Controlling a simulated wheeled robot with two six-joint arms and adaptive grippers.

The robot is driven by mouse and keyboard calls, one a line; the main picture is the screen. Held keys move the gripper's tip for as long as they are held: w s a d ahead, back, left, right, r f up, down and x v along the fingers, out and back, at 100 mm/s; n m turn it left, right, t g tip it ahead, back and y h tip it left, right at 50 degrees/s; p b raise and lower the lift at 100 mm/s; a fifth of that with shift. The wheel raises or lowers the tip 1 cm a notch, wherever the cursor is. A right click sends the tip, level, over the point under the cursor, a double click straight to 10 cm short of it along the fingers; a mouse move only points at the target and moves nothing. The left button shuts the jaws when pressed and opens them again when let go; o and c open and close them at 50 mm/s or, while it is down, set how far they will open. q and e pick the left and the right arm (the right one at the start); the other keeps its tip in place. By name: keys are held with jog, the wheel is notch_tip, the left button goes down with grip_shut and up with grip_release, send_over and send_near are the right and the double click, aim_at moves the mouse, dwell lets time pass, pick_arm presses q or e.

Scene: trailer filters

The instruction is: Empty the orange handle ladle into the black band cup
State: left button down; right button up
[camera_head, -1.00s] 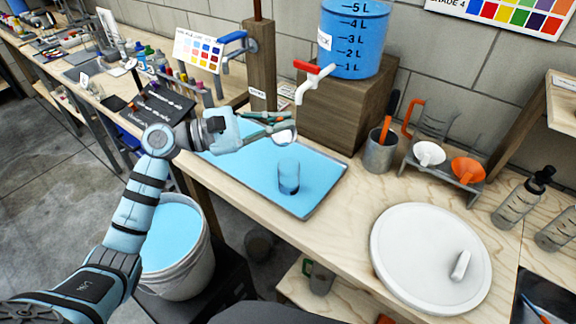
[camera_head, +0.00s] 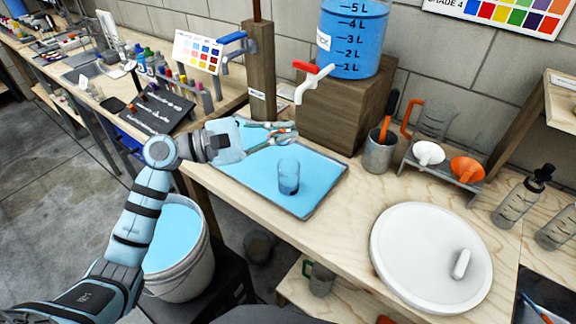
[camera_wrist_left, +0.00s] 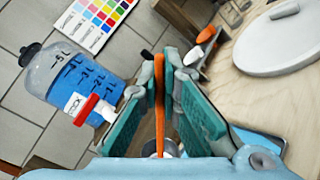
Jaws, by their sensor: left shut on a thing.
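My left gripper (camera_head: 286,130) is shut on the orange handle ladle, above the back left of the blue tray (camera_head: 246,170). In the left wrist view the ladle's orange handle (camera_wrist_left: 159,100) runs between the green finger pads of the gripper (camera_wrist_left: 158,75). The ladle's bowl is not clear in the head view, so I cannot tell its contents. The black band cup (camera_head: 289,176) is a clear cup standing upright on the tray, with a dark band low on it. The ladle is behind and left of the cup, apart from it. My right gripper is not in view.
A wooden block (camera_head: 345,115) carries a blue dispenser (camera_head: 353,40) with a red-handled tap behind the tray. A grey can (camera_head: 379,155), a funnel rack (camera_head: 445,180) and a white lid (camera_head: 425,265) stand to the right. A white bucket (camera_head: 190,270) is below left.

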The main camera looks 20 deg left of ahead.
pick_arm(q)
jog(key=shift+s+d+f+m, duration=0.25)
jog(key=shift+s+f+m, duration=0.1)
jog(key=shift+f+m, duration=0.05)
jog(key=shift+s+d+f+b, duration=0.1)
jog(key=shift+s+f+b, duration=0.15)
jog(key=shift+b, duration=0.15)
jog(key=shift+s+d+f+m+b, duration=0.35)
jog(key=shift+f+m+b, duration=0.15)
jog(key=shift+m, duration=0.3)
jog(key=shift+s+f, duration=0.15)
